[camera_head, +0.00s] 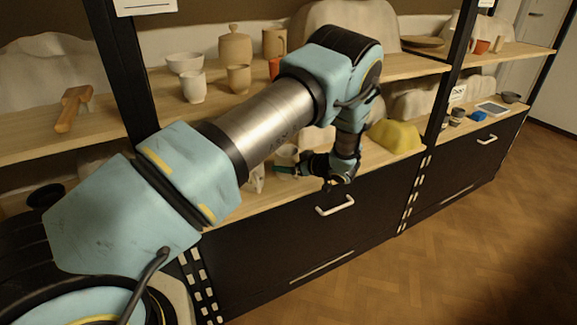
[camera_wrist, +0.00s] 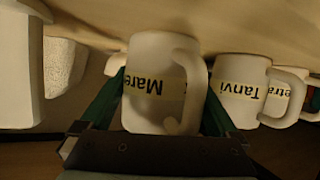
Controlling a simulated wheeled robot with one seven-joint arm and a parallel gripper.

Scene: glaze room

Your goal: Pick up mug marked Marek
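The white mug marked Marek (camera_wrist: 145,105) fills the middle of the wrist view, its label upside down there. Its handle faces me on the right side of the mug. My gripper (camera_wrist: 166,85) is open, with one green finger on each side of this mug. I cannot tell whether either finger touches it. In the head view my gripper (camera_head: 284,168) is low over the shelf unit's lower board, where my arm hides much of the area and the label cannot be read.
A white mug marked Tanvi (camera_wrist: 238,92) stands close to the right in the wrist view, with another labelled mug (camera_wrist: 285,95) beyond it. Pale blocky objects (camera_wrist: 62,68) stand at the left. A yellow lump (camera_head: 397,137) lies right of my gripper. The wooden floor (camera_head: 450,235) is clear.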

